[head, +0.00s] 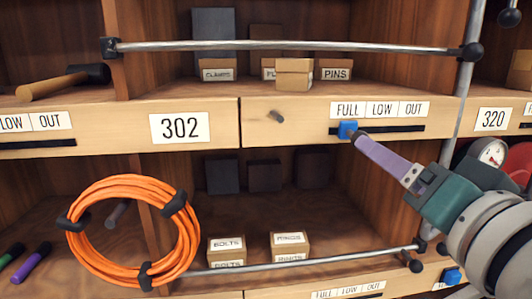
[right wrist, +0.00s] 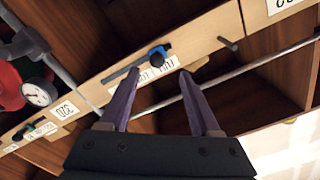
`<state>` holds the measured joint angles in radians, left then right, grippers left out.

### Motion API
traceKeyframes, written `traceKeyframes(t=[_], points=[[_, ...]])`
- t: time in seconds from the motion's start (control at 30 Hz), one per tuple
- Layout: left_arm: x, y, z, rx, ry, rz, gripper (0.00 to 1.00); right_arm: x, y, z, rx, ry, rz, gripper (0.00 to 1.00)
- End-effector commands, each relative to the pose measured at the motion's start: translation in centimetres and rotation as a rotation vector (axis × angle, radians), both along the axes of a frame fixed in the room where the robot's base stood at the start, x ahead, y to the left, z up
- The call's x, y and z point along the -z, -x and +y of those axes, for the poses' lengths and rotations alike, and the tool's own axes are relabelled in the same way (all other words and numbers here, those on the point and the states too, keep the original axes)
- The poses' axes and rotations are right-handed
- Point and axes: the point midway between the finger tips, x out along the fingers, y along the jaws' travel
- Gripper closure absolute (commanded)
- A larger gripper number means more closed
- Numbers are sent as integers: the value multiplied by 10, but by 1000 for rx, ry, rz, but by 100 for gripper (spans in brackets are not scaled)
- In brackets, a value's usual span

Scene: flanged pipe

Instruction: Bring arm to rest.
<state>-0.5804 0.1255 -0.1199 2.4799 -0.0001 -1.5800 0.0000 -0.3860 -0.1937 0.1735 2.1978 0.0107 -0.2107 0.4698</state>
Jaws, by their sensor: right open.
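My right gripper (head: 360,140) reaches in from the right in the head view, with its purple fingers pointing at the shelf front. In the right wrist view the two fingers (right wrist: 159,75) are spread with nothing held between them. A blue slider (head: 347,130) sits at the left end of a black slot under the word FULL. It also shows in the right wrist view (right wrist: 158,54), just beyond the fingertips. In the head view a fingertip overlaps the slider's edge; I cannot tell whether they touch. My left gripper is out of view.
A peg (head: 277,116) sticks out of the shelf front. An orange cable coil (head: 186,235) hangs at lower left. A round gauge (head: 492,153) is at right.

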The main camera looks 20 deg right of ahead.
Motion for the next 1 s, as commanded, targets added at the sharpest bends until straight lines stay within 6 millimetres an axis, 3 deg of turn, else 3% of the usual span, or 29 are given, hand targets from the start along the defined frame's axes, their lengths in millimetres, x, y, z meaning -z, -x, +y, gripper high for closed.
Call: traceKeyframes(t=[0.2,0.27,0.37,0.47,0.6,0.8,0.87,1.0], points=[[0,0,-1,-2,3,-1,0,6,0,4,-17,15,41,37],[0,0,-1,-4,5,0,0,17,2,10,-46,37,108,37],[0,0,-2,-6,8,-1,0,48,13,28,-135,109,305,37],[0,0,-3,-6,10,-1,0,88,40,50,-262,210,561,37],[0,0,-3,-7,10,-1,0,131,95,69,-446,347,885,37],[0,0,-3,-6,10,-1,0,161,186,77,-695,517,1274,37],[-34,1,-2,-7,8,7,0,125,185,77,-694,516,1274,37],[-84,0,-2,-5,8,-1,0,78,185,77,-691,511,1272,37]])
